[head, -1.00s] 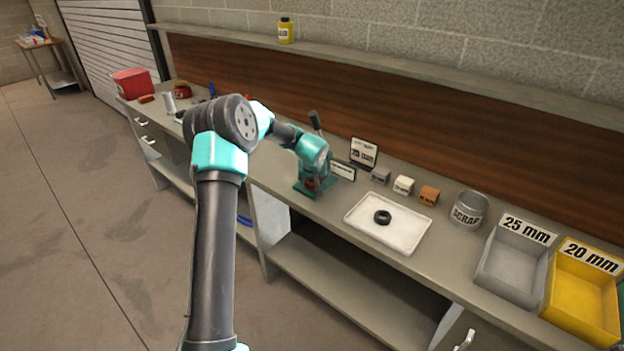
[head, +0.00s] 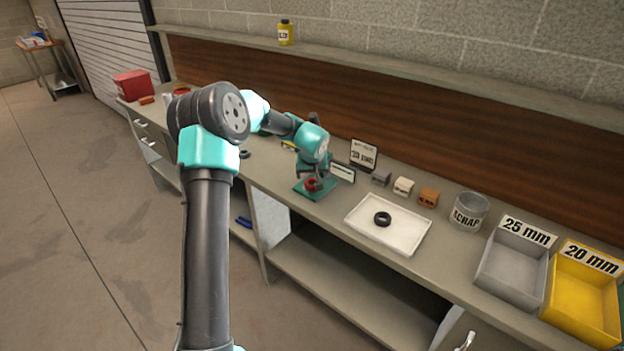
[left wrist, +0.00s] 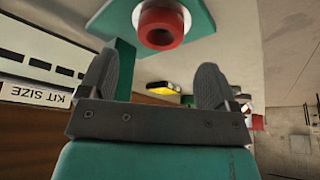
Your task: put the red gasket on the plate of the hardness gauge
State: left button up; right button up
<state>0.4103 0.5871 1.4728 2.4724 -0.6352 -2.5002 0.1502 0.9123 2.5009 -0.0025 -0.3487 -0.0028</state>
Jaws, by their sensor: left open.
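The red gasket (head: 311,185), a thick ring, lies on the green plate (head: 300,193) of the hardness gauge, beside the bench's front edge. In the left wrist view the gasket (left wrist: 165,24) sits on the green plate (left wrist: 203,18), beyond the fingertips and apart from them. My left gripper (head: 319,177) is just above the gasket in the head view. Its two dark fingers (left wrist: 153,78) are spread with nothing between them. The gauge's upper part is mostly hidden behind my left wrist. My right gripper is not in view.
A white tray (head: 358,222) with a black ring (head: 382,218) is right of the gauge. Small blocks (head: 403,186), a scrap can (head: 469,211), a grey 25 mm bin (head: 511,270) and a yellow 20 mm bin (head: 582,300) follow. A sign (head: 363,154) stands behind.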

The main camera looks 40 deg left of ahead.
pick_arm(q)
jog(key=v, duration=0.7)
jog(key=shift+d+f, duration=0.1)
jog(key=shift+f, duration=0.05)
